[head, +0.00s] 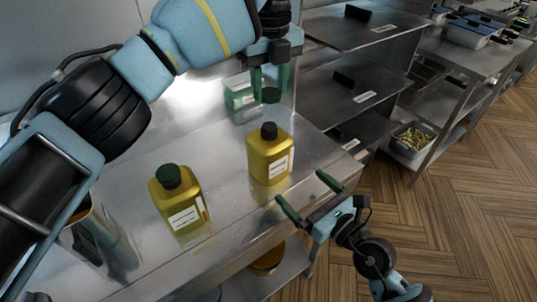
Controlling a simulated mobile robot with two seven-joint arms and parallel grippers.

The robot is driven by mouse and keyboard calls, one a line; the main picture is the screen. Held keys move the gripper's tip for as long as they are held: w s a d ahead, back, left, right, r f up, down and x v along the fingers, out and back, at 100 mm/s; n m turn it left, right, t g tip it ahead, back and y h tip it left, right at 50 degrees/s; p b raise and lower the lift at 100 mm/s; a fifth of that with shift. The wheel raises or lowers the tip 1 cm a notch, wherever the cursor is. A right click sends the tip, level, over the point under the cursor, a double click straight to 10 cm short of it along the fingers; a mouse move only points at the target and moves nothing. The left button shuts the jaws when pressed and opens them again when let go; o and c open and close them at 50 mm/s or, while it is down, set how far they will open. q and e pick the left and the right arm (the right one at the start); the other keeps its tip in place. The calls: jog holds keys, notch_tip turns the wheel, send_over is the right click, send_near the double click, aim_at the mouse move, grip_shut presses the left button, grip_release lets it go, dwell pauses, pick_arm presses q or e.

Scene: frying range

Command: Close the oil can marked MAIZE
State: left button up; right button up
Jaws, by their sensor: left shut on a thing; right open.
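Two yellow oil cans stand upright on the steel counter in the head view. The right can (268,160) has a dark neck on top; the left can (180,202) has a dark green cap (168,176). Both have white labels, too small for me to read, so I cannot tell which is marked MAIZE. My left gripper (271,84) is shut on a dark green cap (271,96), held above the right can's neck, with a gap between. My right gripper (308,195) is open and empty, at the counter's front edge, right of and below the right can.
A steel container (103,248) stands at the counter's left, partly behind my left arm. Steel shelves (352,100) rise behind on the right. A grey bin of yellow pieces (412,138) sits further right. The counter between the two cans is clear.

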jog(key=x, duration=1.2)
jog(key=c, duration=1.2)
pick_arm(q)
send_over(269, 126)
jog(key=shift+f, duration=2.55)
pick_arm(e)
jog(key=shift+c, duration=0.2)
pick_arm(q)
jog(key=shift+f, duration=0.1)
jog(key=shift+f, duration=0.75)
jog(key=shift+f, duration=0.55)
